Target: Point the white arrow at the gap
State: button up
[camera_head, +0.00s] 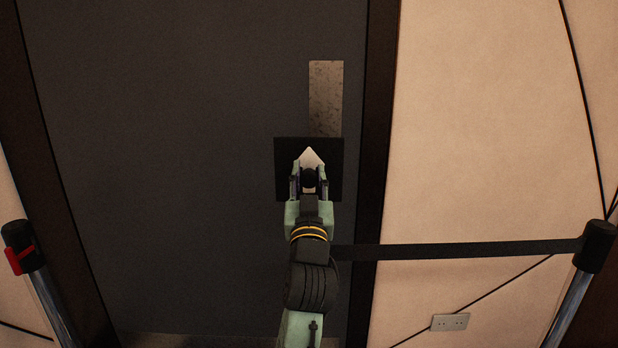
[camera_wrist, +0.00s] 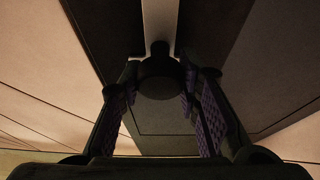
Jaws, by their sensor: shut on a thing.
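A black square plate (camera_head: 281,146) is mounted on a dark grey panel. On it is a white arrow (camera_head: 312,158), whose tip points up, towards the lower end of a speckled light strip (camera_head: 326,98) above the plate. I cannot tell for sure whether this strip is the gap. My gripper (camera_head: 309,174) is in front of the plate, its fingers on either side of a dark round knob (camera_head: 309,179) below the tip. In the wrist view the knob (camera_wrist: 160,78) sits between the purple-padded fingers, with a pale strip above it. My gripper hides the arrow's lower part.
A black belt (camera_head: 460,249) runs right from behind my arm to a barrier post (camera_head: 595,245). Another post (camera_head: 20,242) with a red clip stands at the left. A socket (camera_head: 450,322) is on the beige wall. The panel left of the plate is clear.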

jog(key=shift+n, duration=0.4)
jog(key=shift+c, duration=0.2)
jog(key=n+y, duration=0.2)
jog(key=n, duration=0.2)
jog(key=shift+d+f, duration=0.1)
jog(key=n+g+y+b, duration=0.1)
jog(key=n+y, duration=0.1)
jog(key=n, duration=0.1)
jog(key=n+g+y+b, duration=0.1)
jog(key=n, duration=0.3)
jog(key=shift+y, duration=0.4)
jog(key=n+g+b, duration=0.1)
jog(key=n, duration=0.2)
jog(key=n+g+y+b, duration=0.1)
jog(key=n, duration=0.1)
jog(key=shift+a+f+n, duration=0.1)
jog(key=shift+a+n, duration=0.1)
jog(key=shift+n, duration=0.2)
jog(key=shift+n+g+b, duration=0.45)
jog(key=shift+n+g, duration=0.35)
jog(key=shift+n, duration=1.5)
jog(key=shift+a, duration=0.1)
jog(key=o, duration=1.1)
jog(key=shift+o, duration=0.2)
